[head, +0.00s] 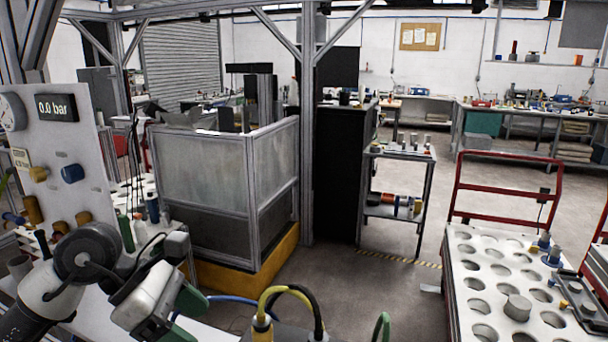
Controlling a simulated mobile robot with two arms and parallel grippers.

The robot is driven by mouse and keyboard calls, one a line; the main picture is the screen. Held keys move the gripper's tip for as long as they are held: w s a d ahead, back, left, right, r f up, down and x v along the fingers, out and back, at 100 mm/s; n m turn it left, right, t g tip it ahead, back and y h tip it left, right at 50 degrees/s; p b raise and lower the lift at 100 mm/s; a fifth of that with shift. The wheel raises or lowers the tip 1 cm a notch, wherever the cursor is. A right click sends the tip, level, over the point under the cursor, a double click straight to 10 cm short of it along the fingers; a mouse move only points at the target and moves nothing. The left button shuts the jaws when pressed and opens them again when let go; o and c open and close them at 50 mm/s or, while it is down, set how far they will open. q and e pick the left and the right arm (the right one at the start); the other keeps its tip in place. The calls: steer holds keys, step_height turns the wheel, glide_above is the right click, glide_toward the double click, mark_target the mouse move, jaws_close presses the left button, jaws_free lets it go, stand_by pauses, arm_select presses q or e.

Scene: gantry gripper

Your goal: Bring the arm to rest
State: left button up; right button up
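My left arm (85,255) comes in at the lower left, a white and dark-grey jointed arm. At its end is my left gripper (182,308), with a pale boxy body and dark green parts beside it, low in the view. Its fingertips cannot be made out clearly, and I see nothing clearly held in it. It is in front of the panel with the gauge, over a pale surface at the bottom.
A panel (60,130) reading 0.0 bar stands left, close to my arm. Yellow and black cables (290,295) rise at bottom centre. A framed enclosure (205,165) stands behind. A white cart with round holes (465,260) is at right. Floor between is clear.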

arm_select(q)
steer(key=s+d+r+n+t+h, duration=0.3)
steer(key=d+r+n+h, duration=0.3)
steer(key=d+n+h, duration=0.5)
steer(key=w+a+f+n+t+y, duration=0.1)
steer(key=w+a+n+t+y, duration=0.2)
steer(key=n+t, duration=0.55)
steer(key=w+a+f+n+t+y, duration=0.1)
steer(key=a+f+n+t+y, duration=0.2)
steer(key=n+t, duration=0.6)
steer(key=a+f+n+g+y, duration=0.4)
steer(key=a+f+n+y, duration=0.4)
steer(key=f+n+y, duration=0.65)
steer(key=s+f+n+g+h, duration=0.1)
steer(key=s+f+n+g, duration=0.3)
steer(key=s+f+g, duration=0.45)
steer(key=s+f+n+g, duration=0.4)
steer(key=s+f+g, duration=0.15)
steer(key=s, duration=0.65)
step_height(320, 180, down, 25)
steer(key=s+a+f+g, duration=0.2)
steer(key=s+a+f, duration=0.1)
steer(key=s+f, duration=1.4)
steer(key=shift+a+f+m, duration=0.15)
steer(key=shift+f+m, duration=0.15)
steer(key=shift+f, duration=0.2)
